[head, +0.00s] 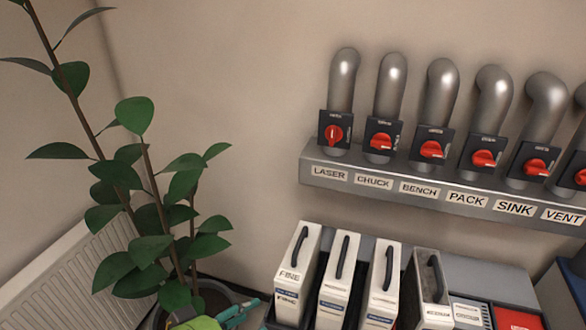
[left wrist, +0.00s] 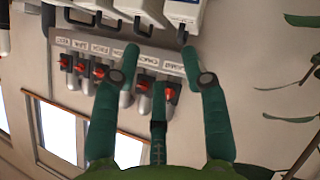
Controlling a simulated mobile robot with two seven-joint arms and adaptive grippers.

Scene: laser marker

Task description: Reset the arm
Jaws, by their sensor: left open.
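My left gripper (left wrist: 160,58) shows in the left wrist view with its teal fingers spread apart and nothing between them. That view looks upside down towards the labelled switch shelf and the cases. In the head view only a small part of the left gripper (head: 238,314) and its green wrist shows at the bottom edge, in front of the plant pot and left of the white cases. The rest of my left arm is out of frame. My right gripper is in neither view.
A wall shelf (head: 430,190) carries grey pipes with red rotary switches; the LASER switch (head: 334,134) stands upright, the others are turned. White cases (head: 338,275) stand below. A leafy plant (head: 150,220) and a radiator (head: 75,270) are at left. The wall between plant and shelf is clear.

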